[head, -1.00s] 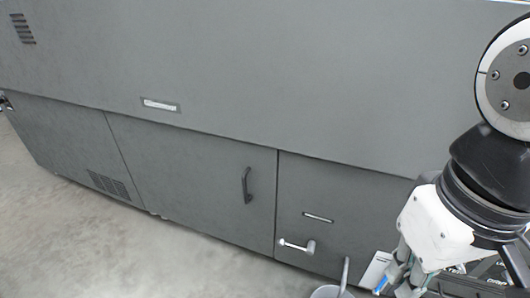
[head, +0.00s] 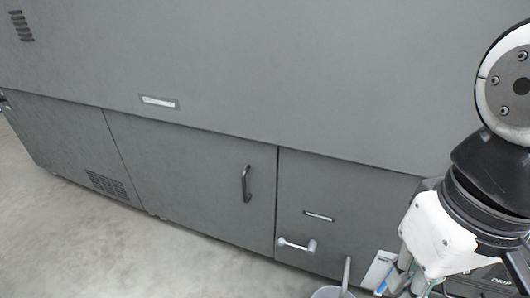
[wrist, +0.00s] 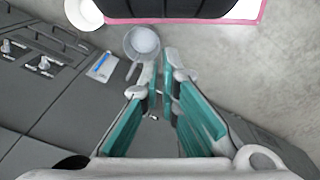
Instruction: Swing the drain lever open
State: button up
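The drain lever (head: 297,244) is a small silver handle on the lower right panel of the grey machine in the head view. It lies nearly level, with its round hub at the right end. In the wrist view, a small pale piece between the fingers (wrist: 153,117) may be this lever; I cannot be sure. My gripper (wrist: 160,62) has teal-padded fingers drawn close together, with nothing seen held between them. In the head view its body is at the lower right, right of the lever and apart from it; the fingertips are hidden there.
A grey pail (head: 332,293) stands below a spout (head: 346,272) right of the lever; the pail also shows in the wrist view (wrist: 142,42). A white label (wrist: 103,66) and several small silver fittings (wrist: 42,65) are beyond. A black door handle (head: 246,184) is left. The floor (head: 100,245) is clear.

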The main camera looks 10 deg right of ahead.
jog(key=o, duration=0.4)
jog(key=shift+w, duration=0.15)
jog(key=w+a+g+h+p, duration=0.1)
jog(key=w+a+g, duration=0.15)
jog(key=w, duration=1.15)
jog(key=w+a+f+g+h, duration=0.3)
jog(key=w+a+f+h, duration=0.1)
jog(key=w+f, duration=0.5)
jog(key=w+a+f+t+h+p, duration=0.1)
jog(key=w+a+f+h, duration=0.25)
jog(key=f, duration=0.45)
jog(key=w+a+f+t+h+p, duration=0.15)
jog(key=w+f, duration=0.25)
jog(key=f, duration=0.4)
jog(key=n+t+h, duration=0.5)
jog(key=t+h, duration=0.1)
jog(key=t, duration=0.1)
send_near(295, 246)
jog(key=b+x, duration=0.1)
jog(key=x, duration=0.2)
jog(key=b+x, duration=0.1)
jog(key=x, duration=0.3)
jog(key=b+x, duration=0.1)
jog(key=x, duration=0.2)
jog(key=shift+w+d+f, duration=0.1)
jog(key=shift+f, duration=0.2)
jog(key=shift+c, duration=0.6)
